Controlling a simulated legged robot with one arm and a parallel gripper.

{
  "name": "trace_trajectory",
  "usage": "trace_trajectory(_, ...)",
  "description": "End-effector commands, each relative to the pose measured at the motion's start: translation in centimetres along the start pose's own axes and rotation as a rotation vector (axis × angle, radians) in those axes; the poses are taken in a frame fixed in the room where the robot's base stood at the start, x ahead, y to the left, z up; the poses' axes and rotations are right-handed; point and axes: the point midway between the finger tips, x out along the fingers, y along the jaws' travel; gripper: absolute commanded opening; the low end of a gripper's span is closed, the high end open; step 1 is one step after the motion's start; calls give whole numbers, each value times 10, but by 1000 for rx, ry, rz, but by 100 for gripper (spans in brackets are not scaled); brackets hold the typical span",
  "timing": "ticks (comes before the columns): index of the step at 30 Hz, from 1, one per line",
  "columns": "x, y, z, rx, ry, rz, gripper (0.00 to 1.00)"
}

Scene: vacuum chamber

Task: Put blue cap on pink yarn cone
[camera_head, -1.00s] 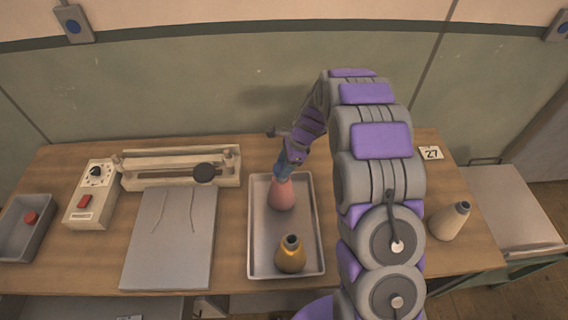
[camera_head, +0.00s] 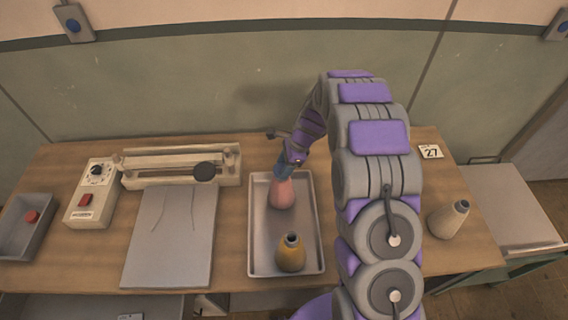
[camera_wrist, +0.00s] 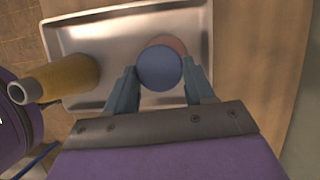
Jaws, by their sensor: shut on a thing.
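The pink yarn cone (camera_head: 282,194) stands upright in the metal tray, towards its far end. My gripper (camera_head: 285,170) is right above the cone's top. In the wrist view my gripper (camera_wrist: 160,80) is shut on the blue cap (camera_wrist: 160,68), with one finger on each side of it. The cap covers most of the pink cone (camera_wrist: 170,42), whose edge shows behind it. Whether the cap touches the cone's tip cannot be told. In the head view the cap is mostly hidden by the fingers.
The metal tray (camera_head: 256,225) also holds a yellow cone (camera_head: 291,255), seen in the wrist view too (camera_wrist: 65,77). A beige cone (camera_head: 449,219) stands on the table to the right. A grey board (camera_head: 170,240), a control box (camera_head: 91,195) and a grey bin (camera_head: 22,240) lie left.

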Motion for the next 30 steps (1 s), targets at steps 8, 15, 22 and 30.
trace_trajectory(8, 10, 0, -4, 1, 0, 0, 25)
trace_trajectory(15, 14, 0, -6, 1, 0, -1, 62)
trace_trajectory(22, 14, 0, -6, 1, 0, 0, 83)
trace_trajectory(30, 12, 0, -6, 1, 0, -1, 83)
